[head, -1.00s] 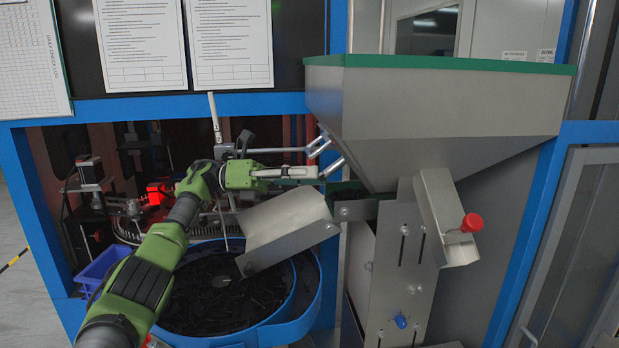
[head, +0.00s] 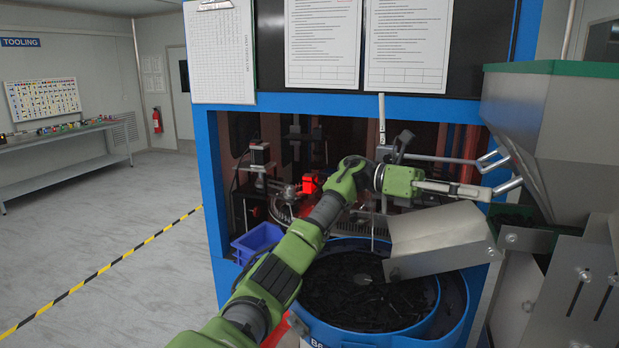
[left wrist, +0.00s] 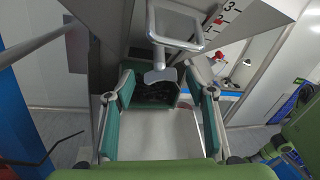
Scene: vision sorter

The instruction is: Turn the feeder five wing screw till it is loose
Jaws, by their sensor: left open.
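My left gripper (head: 486,190) reaches in from the left above the bowl feeder, its tips close to the hopper's lower left side. In the left wrist view its two green-padded fingers (left wrist: 160,82) are apart. A small pale grey, wing-like piece (left wrist: 160,76) shows between them; I cannot tell whether it is the wing screw or whether a finger touches it. A bent metal loop (left wrist: 178,27) is just beyond it. In the head view I cannot make out the wing screw. My right gripper is not in view.
The blue bowl (head: 455,300) holds dark parts, with a metal chute (head: 440,240) over it. The grey hopper (head: 560,130) is at right. A blue bin (head: 257,240) is left of the bowl. Open floor lies left.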

